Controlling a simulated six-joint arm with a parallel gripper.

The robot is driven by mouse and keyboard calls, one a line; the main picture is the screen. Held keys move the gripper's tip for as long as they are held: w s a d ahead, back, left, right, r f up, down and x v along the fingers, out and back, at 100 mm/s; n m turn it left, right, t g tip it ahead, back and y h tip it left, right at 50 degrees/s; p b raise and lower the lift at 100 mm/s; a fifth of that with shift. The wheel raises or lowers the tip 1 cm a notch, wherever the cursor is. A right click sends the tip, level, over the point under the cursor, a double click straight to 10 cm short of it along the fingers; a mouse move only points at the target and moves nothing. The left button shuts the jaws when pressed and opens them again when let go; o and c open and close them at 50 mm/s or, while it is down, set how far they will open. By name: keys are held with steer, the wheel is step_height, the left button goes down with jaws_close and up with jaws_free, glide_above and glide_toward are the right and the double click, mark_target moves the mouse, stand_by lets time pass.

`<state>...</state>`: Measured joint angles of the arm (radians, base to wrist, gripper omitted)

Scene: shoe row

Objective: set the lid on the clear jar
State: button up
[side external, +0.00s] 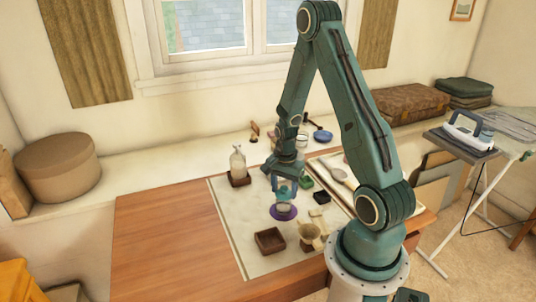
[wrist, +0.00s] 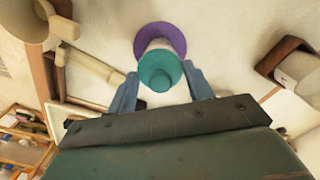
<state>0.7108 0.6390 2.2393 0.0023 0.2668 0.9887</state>
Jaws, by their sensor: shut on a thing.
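My gripper (side external: 284,186) is shut on the teal lid, with one finger on each side of it. In the wrist view the round teal lid (wrist: 158,72), with a knob on top, sits between the fingertips of my gripper (wrist: 161,78). The clear jar (side external: 283,207) stands on a purple disc (side external: 275,214), just below the lid. In the wrist view a pale part of the jar (wrist: 160,46) shows beyond the lid, over the purple disc (wrist: 176,36); the lid hides the rest. I cannot tell whether lid and jar touch.
A bottle (side external: 238,163) in a brown holder (side external: 240,181) is behind left. The table's left side is clear.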

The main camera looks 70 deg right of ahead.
steer(key=shift+f, duration=1.1)
stand_by(0.7)
steer(key=o, duration=1)
steer(key=shift+o, duration=0.2)
step_height(320, 180, up, 14)
stand_by(0.3)
steer(key=a+r+n+t+h, duration=0.1)
steer(key=a+r+n+t, duration=0.2)
steer(key=a+r+n, duration=0.85)
steer(key=s+a+r+n+t, duration=0.1)
steer(key=s+a+r+n, duration=0.2)
steer(key=s+a+n, duration=0.1)
steer(key=s+a+r+n+t+y, duration=0.1)
steer(key=s+a+r+n, duration=0.3)
steer(key=a, duration=0.3)
steer(key=shift+s+a+t, duration=0.25)
steer(key=shift+s+t, duration=0.05)
steer(key=shift+s, duration=0.1)
